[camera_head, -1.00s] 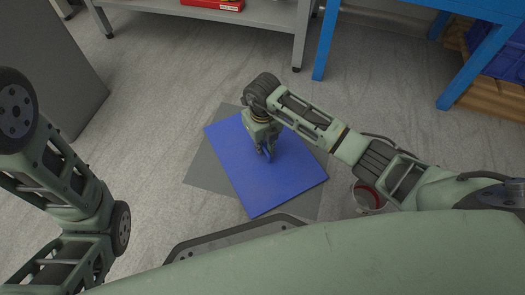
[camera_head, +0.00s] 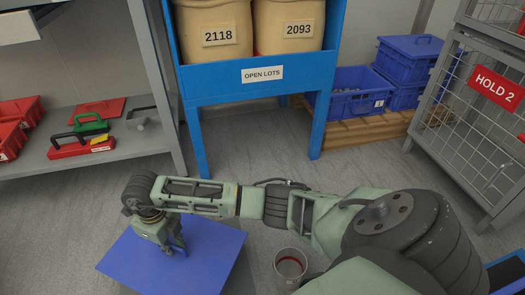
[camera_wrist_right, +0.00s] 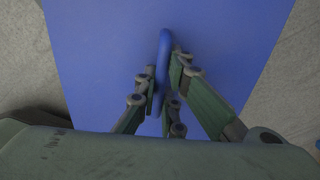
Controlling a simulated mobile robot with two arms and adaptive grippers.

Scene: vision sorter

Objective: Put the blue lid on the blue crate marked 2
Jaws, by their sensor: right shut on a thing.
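The blue lid (camera_head: 205,252) is a flat blue panel in front of me at lower left. It also fills most of the right wrist view (camera_wrist_right: 100,60). My right gripper (camera_head: 174,248) is shut on the lid's raised blue handle (camera_wrist_right: 164,60), its fingers on both sides of it. I cannot tell whether the lid is clear of the grey surface under it. An open blue crate (camera_head: 345,104) with a small white label stands on a wooden pallet at the back; its number is too small to read surely. My left gripper is out of view.
More blue crates (camera_head: 408,56) stand behind it, the top one covered. A blue OPEN LOTS rack (camera_head: 265,88) stands left of the pallet (camera_head: 365,130). A HOLD 2 wire cage (camera_head: 475,125) stands right. A bucket (camera_head: 290,265) is beside my right arm. Floor between is clear.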

